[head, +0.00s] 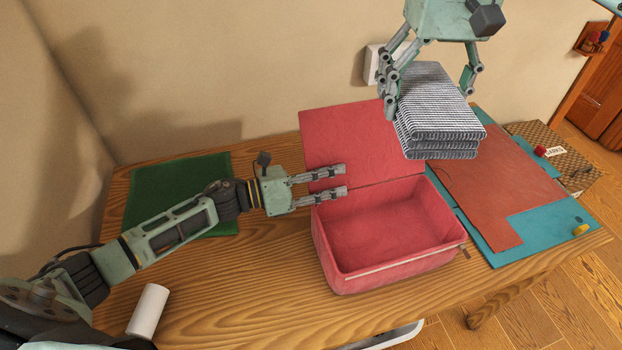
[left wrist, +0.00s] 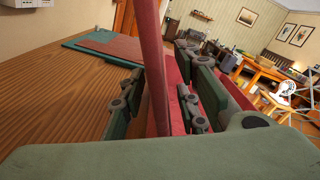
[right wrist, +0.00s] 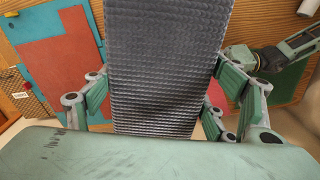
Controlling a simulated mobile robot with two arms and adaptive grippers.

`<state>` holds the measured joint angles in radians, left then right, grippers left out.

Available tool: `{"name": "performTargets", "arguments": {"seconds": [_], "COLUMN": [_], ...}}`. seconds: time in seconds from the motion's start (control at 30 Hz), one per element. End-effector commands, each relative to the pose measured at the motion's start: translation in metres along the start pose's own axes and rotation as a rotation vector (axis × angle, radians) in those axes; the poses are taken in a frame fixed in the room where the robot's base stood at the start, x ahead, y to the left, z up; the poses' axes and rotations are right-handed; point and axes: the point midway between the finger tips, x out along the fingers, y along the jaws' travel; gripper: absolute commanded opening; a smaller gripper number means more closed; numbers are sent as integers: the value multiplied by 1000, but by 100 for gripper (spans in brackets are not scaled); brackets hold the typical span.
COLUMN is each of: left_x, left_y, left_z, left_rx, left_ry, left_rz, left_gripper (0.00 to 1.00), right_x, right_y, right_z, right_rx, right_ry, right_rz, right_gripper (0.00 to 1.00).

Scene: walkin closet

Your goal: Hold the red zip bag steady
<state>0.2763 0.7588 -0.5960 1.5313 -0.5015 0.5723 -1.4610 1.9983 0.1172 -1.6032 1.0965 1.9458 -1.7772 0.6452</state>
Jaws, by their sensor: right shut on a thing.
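The red zip bag (head: 385,225) stands on the wooden table with its lid laid open toward the wall. Its inside is empty. My left gripper (head: 344,181) is at the bag's left side near the lid hinge. In the left wrist view a red panel of the bag (left wrist: 153,70) stands between its spread fingers, with gaps beside it. My right gripper (head: 427,105) is shut on a folded grey-and-white striped cloth stack (head: 436,125), held in the air above the back right of the bag. The cloth (right wrist: 160,70) fills the space between its fingers in the right wrist view.
A green mat (head: 180,190) lies at the left of the table (head: 240,280). A white cylinder (head: 148,310) is at the front left. A red sheet on a teal board (head: 480,240) lies right of the bag. Free wood lies in front of the bag.

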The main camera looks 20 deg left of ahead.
Motion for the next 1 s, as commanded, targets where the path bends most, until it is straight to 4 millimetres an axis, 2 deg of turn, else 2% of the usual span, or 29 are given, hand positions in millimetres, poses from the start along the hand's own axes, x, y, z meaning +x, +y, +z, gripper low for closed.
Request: {"name": "performTargets", "arguments": {"seconds": [0.2, 0.57, 0.9, 1.0], "left_x": [23, 28, 27, 27], "left_y": [0, 1, 0, 1], "left_z": [0, 0, 0, 0], "left_rx": [0, -1, 0, -1], "left_ry": [-1, 0, 0, 0], "left_rz": [0, 2, 1, 2], "left_gripper": [30, 30, 1, 0], "right_x": [-1, -1, -1, -1], "right_y": [0, 0, 0, 0], "right_z": [0, 0, 0, 0], "right_rx": [0, 0, 0, 0], "right_ry": [1, 1, 1, 1], "right_rz": [0, 0, 0, 0], "right_gripper": [41, 41, 41, 41]}}
